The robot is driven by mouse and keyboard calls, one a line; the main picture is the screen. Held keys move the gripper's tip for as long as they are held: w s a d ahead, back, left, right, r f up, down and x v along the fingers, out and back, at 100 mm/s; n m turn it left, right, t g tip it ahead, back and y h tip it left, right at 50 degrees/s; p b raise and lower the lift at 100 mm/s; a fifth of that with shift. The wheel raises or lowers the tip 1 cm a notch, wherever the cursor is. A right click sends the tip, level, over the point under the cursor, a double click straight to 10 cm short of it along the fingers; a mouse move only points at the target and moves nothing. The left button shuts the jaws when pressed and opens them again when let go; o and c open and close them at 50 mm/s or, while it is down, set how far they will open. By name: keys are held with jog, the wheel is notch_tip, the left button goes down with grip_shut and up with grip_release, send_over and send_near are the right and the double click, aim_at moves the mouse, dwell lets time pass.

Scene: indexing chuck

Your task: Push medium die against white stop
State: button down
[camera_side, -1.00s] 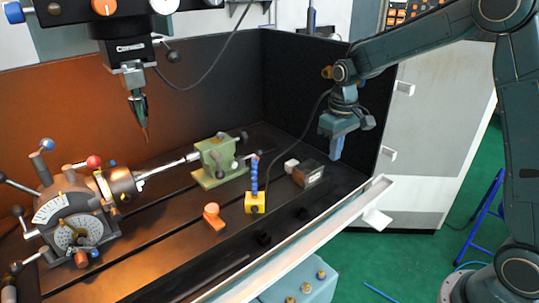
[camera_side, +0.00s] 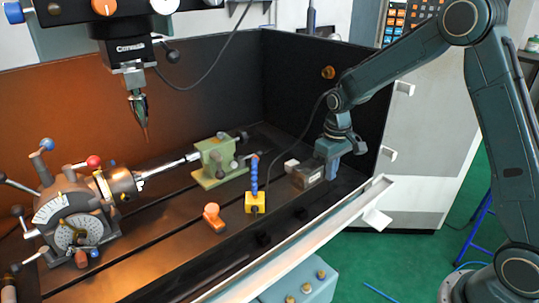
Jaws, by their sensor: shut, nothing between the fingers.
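The medium die, which I take to be the dark grey-brown block (camera_side: 307,175), sits on the machine table at the right. The white stop, a small white block (camera_side: 291,165), is just left of and behind it. I cannot tell whether the two touch. My gripper (camera_side: 332,172) is shut and empty, low at the right side of the die. Whether its fingers touch the die is not clear.
A yellow block with a blue segmented hose (camera_side: 255,199) stands left of the die. An orange knob-like piece (camera_side: 213,217) is farther left. A green tailstock (camera_side: 220,163) stands behind them. A dark wall (camera_side: 290,90) rises behind my gripper.

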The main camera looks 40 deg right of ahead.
aim_at(310, 168)
jog(key=shift+w+f, duration=2)
jog(key=shift+f, duration=0.05)
jog(key=shift+w, duration=0.1)
jog(key=shift+w, duration=1.65)
